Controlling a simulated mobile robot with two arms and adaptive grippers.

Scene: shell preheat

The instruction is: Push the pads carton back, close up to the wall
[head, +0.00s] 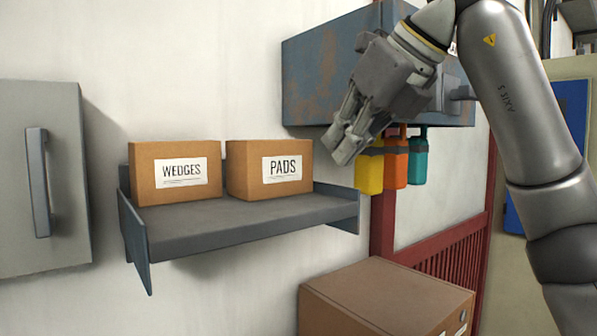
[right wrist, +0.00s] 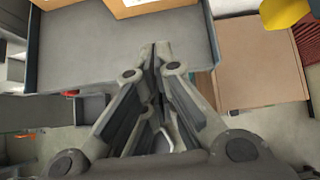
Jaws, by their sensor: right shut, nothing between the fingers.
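The pads carton (head: 246,174) is a brown box with a white PADS label. It stands upright on the right half of a grey wall shelf (head: 240,228), towards the back, close to the wall; any gap behind it is hidden. A carton edge with part of a white label (right wrist: 135,6) shows at the top of the right wrist view. My right gripper (head: 342,148) is shut and empty, up and to the right of the pads carton and apart from it. Its closed fingertips also show in the right wrist view (right wrist: 160,48). My left gripper is not in view.
The wedges carton (head: 145,180) stands left of the pads carton, with a narrow gap between. A rusty blue-grey cabinet (head: 310,85) is on the wall behind my right gripper, with yellow (head: 369,175), orange and teal items below. A large brown box (head: 375,295) stands lower right. The shelf front is bare.

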